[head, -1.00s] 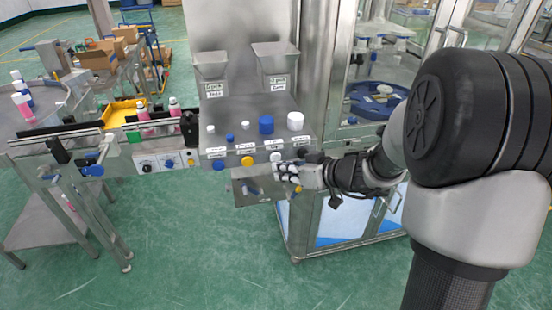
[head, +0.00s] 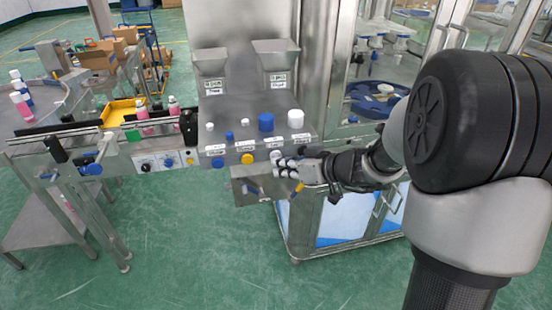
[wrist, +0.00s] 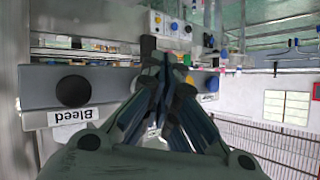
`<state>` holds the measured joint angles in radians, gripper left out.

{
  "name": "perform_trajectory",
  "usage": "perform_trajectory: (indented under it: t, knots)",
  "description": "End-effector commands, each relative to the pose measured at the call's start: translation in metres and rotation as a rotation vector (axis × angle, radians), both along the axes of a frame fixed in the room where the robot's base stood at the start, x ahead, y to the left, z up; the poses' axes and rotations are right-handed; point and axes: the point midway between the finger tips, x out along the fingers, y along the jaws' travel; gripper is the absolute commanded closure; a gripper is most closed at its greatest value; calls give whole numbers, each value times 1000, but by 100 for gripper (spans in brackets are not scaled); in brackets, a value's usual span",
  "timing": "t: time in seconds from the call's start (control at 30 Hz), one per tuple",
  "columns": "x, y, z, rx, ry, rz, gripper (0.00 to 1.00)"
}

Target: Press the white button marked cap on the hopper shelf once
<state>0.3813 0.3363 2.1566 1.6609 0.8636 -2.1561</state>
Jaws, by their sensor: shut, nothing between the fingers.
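The hopper shelf (head: 232,160) has a row of round buttons along its front face. The white button (head: 275,155) sits right of a yellow button (head: 247,159) and a blue one (head: 218,163). The small labels are too blurred to read in the head view. My gripper (head: 278,164) is shut and empty, its tips just below and beside the white button; I cannot tell whether they touch it. In the wrist view my shut fingers (wrist: 178,62) point along the shelf front and hide the white button. A black button (wrist: 73,90) marked Bleed shows left of them.
Several white and blue caps stand on the shelf top, including a large blue cap (head: 266,123) and a large white cap (head: 296,118). Two metal hoppers (head: 276,60) stand behind. A conveyor with pink bottles (head: 146,118) lies left. A glass-doored machine (head: 380,80) stands right.

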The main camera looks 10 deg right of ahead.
Motion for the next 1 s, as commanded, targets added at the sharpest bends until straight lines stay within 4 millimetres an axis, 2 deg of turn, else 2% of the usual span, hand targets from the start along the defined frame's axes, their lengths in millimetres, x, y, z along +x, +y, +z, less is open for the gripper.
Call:
perform_trajectory:
  t: [1.0]
  knots:
    - [9, 0, 0, -1, -1, 0, 100]
